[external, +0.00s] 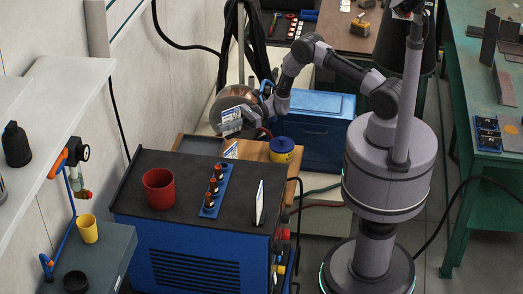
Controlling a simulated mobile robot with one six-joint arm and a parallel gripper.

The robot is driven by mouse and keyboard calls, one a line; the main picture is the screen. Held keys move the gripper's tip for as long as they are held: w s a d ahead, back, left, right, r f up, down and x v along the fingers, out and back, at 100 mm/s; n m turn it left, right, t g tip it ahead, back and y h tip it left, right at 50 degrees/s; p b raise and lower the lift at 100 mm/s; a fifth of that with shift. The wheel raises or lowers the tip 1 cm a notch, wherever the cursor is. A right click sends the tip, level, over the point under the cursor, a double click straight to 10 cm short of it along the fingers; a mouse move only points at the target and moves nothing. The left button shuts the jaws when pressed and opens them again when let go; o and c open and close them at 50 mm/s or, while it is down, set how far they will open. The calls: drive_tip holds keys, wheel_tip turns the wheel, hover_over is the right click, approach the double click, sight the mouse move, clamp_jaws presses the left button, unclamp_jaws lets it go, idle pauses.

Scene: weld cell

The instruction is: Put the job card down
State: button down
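A white and blue card (230,117), which looks like the job card, is at the fingertips of my gripper (243,122). My gripper appears shut on it and holds it up in front of a round copper-coloured spool, above the wooden surface (256,150). The fingers are small and partly hidden by the card and the wrist.
A yellow-and-blue tub (281,150) and a small white-and-blue item (231,149) are below my gripper. In front, the black-topped blue machine (190,235) carries a red cup (159,189), a blue rack (216,190) and an upright white panel (260,202). A blue chest (318,135) stands behind.

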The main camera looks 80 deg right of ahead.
wheel_tip(320, 180, down, 8)
drive_tip(key=shift+r+b, duration=0.1)
drive_tip(key=shift+b, duration=1.1)
drive_tip(key=shift+f, duration=0.25)
drive_tip(key=c, duration=1.6)
unclamp_jaws()
drive_tip(key=shift+r, duration=0.1)
drive_tip(key=shift+c, duration=0.2)
drive_tip(key=shift+s+d+r, duration=0.25)
drive_tip(key=p+v, duration=0.2)
drive_tip(key=v, duration=0.9)
drive_tip(key=shift+s, duration=0.15)
